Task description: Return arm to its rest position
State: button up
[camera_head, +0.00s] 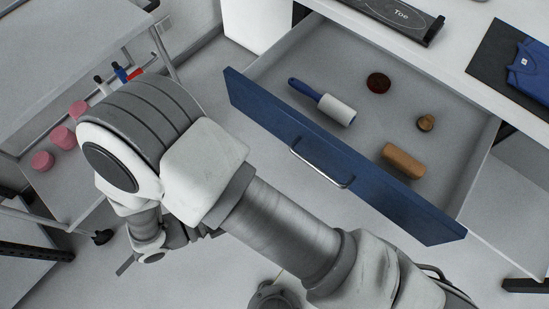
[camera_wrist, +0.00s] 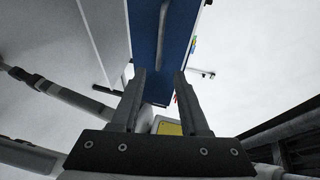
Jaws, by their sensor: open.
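My arm (camera_head: 290,230) reaches across the lower part of the head view, in front of the open drawer and below its blue front. My gripper (camera_wrist: 160,82) shows in the wrist view with its two dark fingers apart and nothing between them. Behind the fingers is a long blue panel (camera_wrist: 148,45), at a distance from the fingertips. In the head view my gripper is mostly hidden behind my arm at the lower left.
The drawer (camera_head: 330,168) stands open, holding a lint roller (camera_head: 322,102), a dark red round item (camera_head: 378,83), a small brown item (camera_head: 426,122) and a tan block (camera_head: 403,160). A cart (camera_head: 75,195) at left carries pink cylinders (camera_head: 62,137). A folded blue garment (camera_head: 530,70) lies at upper right.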

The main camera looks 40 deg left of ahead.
jog(key=shift+s+a+r, duration=0.1)
jog(key=shift+s+a, duration=0.1)
jog(key=shift+s, duration=0.2)
dwell(0.3)
jog(key=w+d+r+m+g+h+p, duration=0.1)
jog(key=w+d+r+m+g, duration=0.5)
jog(key=w+r+m, duration=0.4)
jog(key=w+d+r+m+g+h+p, duration=0.1)
jog(key=w+d+r+m+g, duration=0.5)
jog(key=m, duration=0.6)
jog(key=w+d+r+m+t+y+p, duration=0.1)
jog(key=d+r+m+y, duration=0.3)
jog(key=d+r+m, duration=0.4)
jog(key=w+d+r+m+t+y+p, duration=0.1)
jog(key=d+r+m+y, duration=0.3)
jog(key=d+r+m, duration=0.5)
jog(key=d+m+t+p, duration=0.1)
jog(key=d+m, duration=0.1)
jog(key=m, duration=0.9)
jog(key=shift+w+r+y, duration=0.15)
jog(key=shift+w+y, duration=0.15)
jog(key=shift+w, duration=0.05)
jog(key=shift+a, duration=0.15)
